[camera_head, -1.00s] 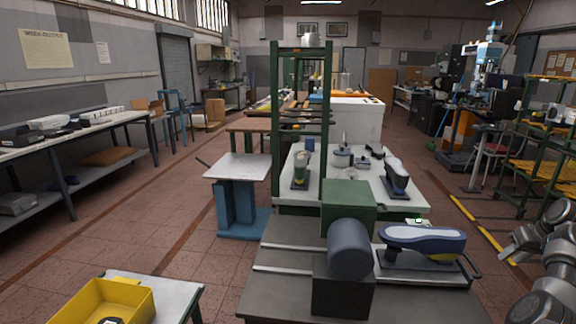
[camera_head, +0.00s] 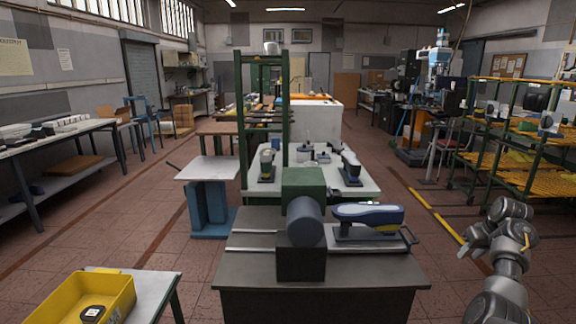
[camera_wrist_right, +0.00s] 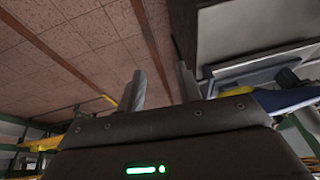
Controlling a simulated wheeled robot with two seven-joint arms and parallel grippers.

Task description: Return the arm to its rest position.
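My right arm stands at the right of the head view, and its right gripper (camera_head: 472,248) is at the arm's far end, right of the bench and clear of it. The right wrist view shows the two fingers (camera_wrist_right: 161,88) apart with nothing between them. The gripper holds nothing that I can see. My left arm and gripper are not in the head view.
A dark cylinder (camera_head: 305,222) with a green block stands on the bench. A yellow bin (camera_head: 65,303) sits on a small table at the lower left. Yellow-shelved racks (camera_head: 520,140) stand at the right. Red tiled floor is free between the bench and my right arm.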

